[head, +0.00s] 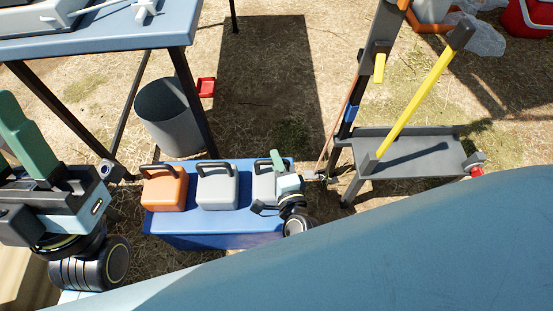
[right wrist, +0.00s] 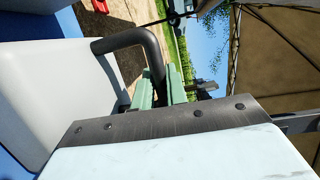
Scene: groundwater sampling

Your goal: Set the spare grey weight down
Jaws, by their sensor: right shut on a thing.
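A blue box (head: 215,243) stands on the ground in the head view. An orange weight (head: 165,192) and a grey weight (head: 217,191) with dark handles sit on its top. My right gripper (head: 277,161) is at the box's right end, shut on the handle of another grey weight (head: 262,184). That held weight shows upright over the box top; I cannot tell if it touches it. In the right wrist view the green fingers (right wrist: 171,88) close on the dark handle of the grey weight (right wrist: 60,95). My left gripper (head: 25,135) is at the left edge; its opening is unclear.
A blue-topped table (head: 110,36) stands at the upper left, with a grey bin (head: 170,118) beneath it. A small red tray (head: 206,87) lies on the ground. A grey stand (head: 415,150) with a yellow bar (head: 420,98) is right of the box.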

